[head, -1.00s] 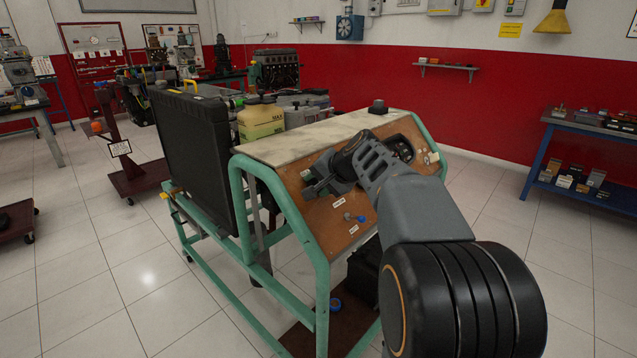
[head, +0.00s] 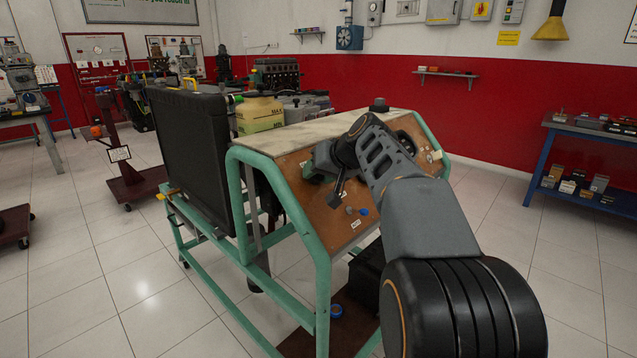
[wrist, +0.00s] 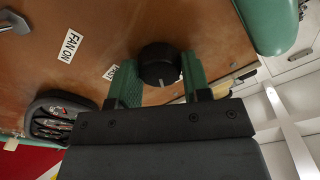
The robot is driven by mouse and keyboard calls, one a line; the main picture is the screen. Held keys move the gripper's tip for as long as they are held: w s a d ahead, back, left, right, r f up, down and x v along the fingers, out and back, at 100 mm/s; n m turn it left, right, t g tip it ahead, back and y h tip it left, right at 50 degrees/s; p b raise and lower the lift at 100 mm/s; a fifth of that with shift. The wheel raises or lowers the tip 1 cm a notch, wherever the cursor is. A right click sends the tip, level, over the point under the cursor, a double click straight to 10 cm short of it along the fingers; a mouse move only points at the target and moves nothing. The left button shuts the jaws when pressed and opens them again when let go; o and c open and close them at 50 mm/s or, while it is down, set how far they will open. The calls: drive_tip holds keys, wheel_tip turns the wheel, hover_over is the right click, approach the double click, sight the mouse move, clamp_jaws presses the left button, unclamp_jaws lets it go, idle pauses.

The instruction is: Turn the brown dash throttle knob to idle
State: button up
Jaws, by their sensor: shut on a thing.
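The throttle knob (wrist: 158,62) is black and round with a pale pointer mark, on the brown dash panel (wrist: 200,25). In the wrist view the mark points down, towards my gripper's palm. My gripper (wrist: 158,76) is shut on the knob, one green finger on each side. A small white label beside the left finger is partly covered, so I cannot read it fully. In the head view my gripper (head: 316,172) is at the left part of the sloping dash (head: 325,225), and it hides the knob.
A "FAN ON" label (wrist: 70,46) and a dark framed gauge (wrist: 58,118) are nearby on the dash. A blue knob (head: 363,211) sits lower on the panel. The stand's green tube frame (head: 312,240) edges the dash. A black radiator (head: 190,140) stands left; open floor lies around.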

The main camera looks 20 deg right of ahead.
drive_tip(key=n+b, duration=0.2)
drive_tip(key=n, duration=0.2)
drive_tip(key=shift+f, duration=0.15)
drive_tip(key=shift+n+b, duration=0.8)
drive_tip(key=shift+n, duration=0.7)
drive_tip(key=o, duration=0.9)
drive_tip(key=shift+r, duration=0.2)
drive_tip(key=p+v, duration=0.3)
drive_tip(key=v, duration=1)
drive_tip(key=shift+s+d+r, duration=0.15)
drive_tip(key=shift+s+d, duration=0.1)
drive_tip(key=shift+s, duration=0.05)
